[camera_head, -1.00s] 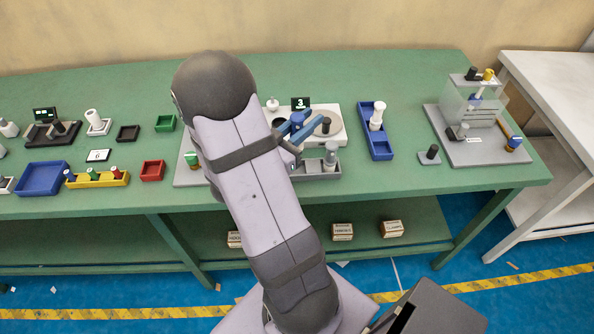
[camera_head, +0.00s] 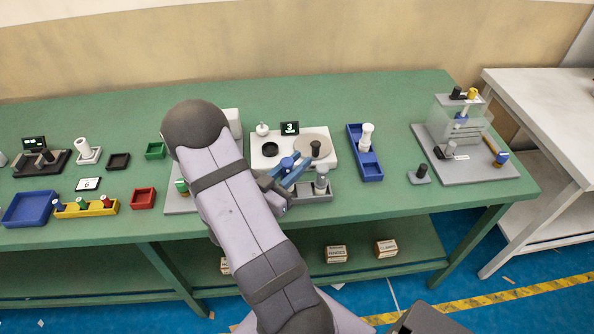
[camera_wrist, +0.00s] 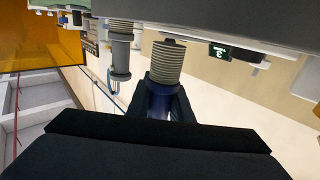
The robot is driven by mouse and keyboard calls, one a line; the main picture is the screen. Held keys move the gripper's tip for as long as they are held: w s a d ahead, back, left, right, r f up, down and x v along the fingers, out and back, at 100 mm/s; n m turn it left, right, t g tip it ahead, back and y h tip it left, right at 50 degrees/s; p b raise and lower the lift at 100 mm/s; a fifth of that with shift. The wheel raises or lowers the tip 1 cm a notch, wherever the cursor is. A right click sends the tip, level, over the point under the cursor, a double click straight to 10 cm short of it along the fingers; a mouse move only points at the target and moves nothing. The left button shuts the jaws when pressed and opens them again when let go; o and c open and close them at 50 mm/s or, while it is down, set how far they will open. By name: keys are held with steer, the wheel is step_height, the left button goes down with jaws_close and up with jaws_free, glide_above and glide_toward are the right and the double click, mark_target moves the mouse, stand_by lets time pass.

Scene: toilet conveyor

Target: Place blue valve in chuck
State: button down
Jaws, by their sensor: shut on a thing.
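My gripper (camera_head: 288,172) is shut on the blue valve (camera_head: 287,163), over the front part of the white number 3 station (camera_head: 292,141). In the wrist view the valve's blue body (camera_wrist: 158,101) sits between the dark fingers, with its ribbed grey stem (camera_wrist: 167,62) pointing away from the gripper. The station has a dark round opening (camera_head: 270,149) at left, possibly the chuck, and a grey disc (camera_head: 318,139) with a black post (camera_head: 315,149) at right. The valve is apart from the opening, to its right and nearer the front. Its height is unclear.
A grey tray (camera_head: 313,197) with an upright grey cylinder (camera_head: 321,180) is close to my gripper's right. A blue tray (camera_head: 373,174) holds a white part farther right. A clear-guarded fixture (camera_head: 462,125) stands at the right end. Bare green table lies between the trays.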

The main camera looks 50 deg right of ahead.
steer(key=shift+f, duration=1.55)
steer(key=shift+f, duration=0.15)
steer(key=shift+f, duration=0.15)
steer(key=c, duration=1.6)
jaws_free()
steer(key=shift+a+r+b, duration=0.2)
steer(key=shift+a+b, duration=1)
steer(key=shift+a, duration=2.4)
steer(key=o, duration=0.3)
